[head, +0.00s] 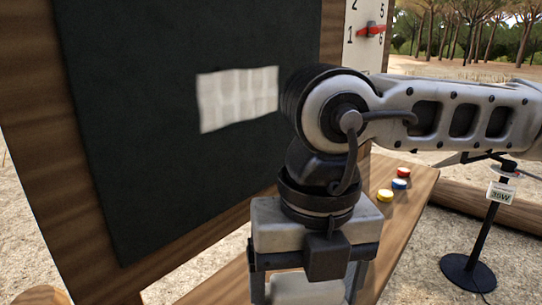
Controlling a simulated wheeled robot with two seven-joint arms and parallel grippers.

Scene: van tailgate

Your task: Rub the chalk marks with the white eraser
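The chalk marks (238,97) are a pale, streaky block on the dark board (140,130), left of my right arm. My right arm comes in from the right, and its gripper (308,290) points down at the bottom edge, in front of the board's lower right. Its fingers stand wide apart with a pale block, possibly the white eraser, showing between them. The fingertips are cut off by the frame, so I cannot tell whether they grip it. My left gripper is not in view.
A wooden ledge (415,186) runs below the board, with red (403,172), blue (399,184) and yellow (385,196) round pieces on it. A white number panel with a red pointer (371,30) is at the upper right. A black stand (468,274) stands on the gravel at right.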

